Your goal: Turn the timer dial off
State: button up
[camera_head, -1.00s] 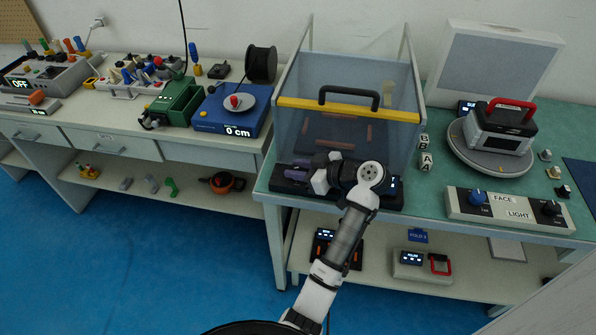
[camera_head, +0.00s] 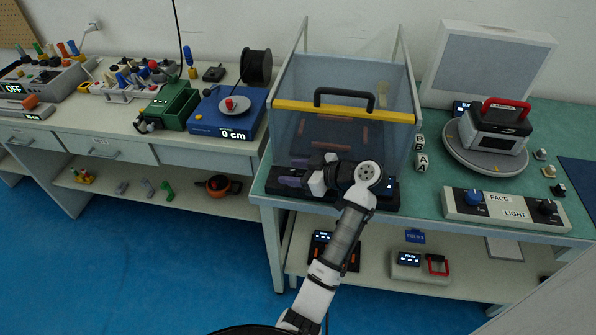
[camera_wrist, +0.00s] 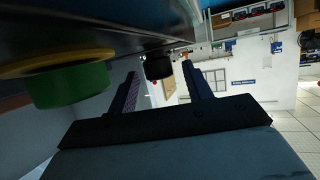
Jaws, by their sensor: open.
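My gripper (camera_head: 292,172) is at the front left of the black base (camera_head: 384,200) under the clear box, its purple fingers pointing left. In the wrist view, my gripper (camera_wrist: 159,72) is open, with a dark finger on each side. A small black knob (camera_wrist: 158,67) shows between the fingertips, seemingly just beyond them; I cannot tell if they touch. A larger green knob (camera_wrist: 72,86) with a yellow rim is at the left, nearer the camera. Neither knob can be made out in the head view, and no label shows which is the timer dial.
The clear box (camera_head: 345,88) with a yellow strip and black handle stands right behind my gripper. Letter blocks (camera_head: 421,162), a face/light panel (camera_head: 504,208) and a round turntable (camera_head: 466,158) are to the right.

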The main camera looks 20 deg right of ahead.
jog(key=v, duration=1.3)
jog(key=shift+s+d+b, duration=0.25)
jog(key=shift+d+b, duration=0.05)
jog(key=shift+b, duration=0.1)
jog(key=shift+r, duration=0.1)
jog(key=shift+w, duration=0.1)
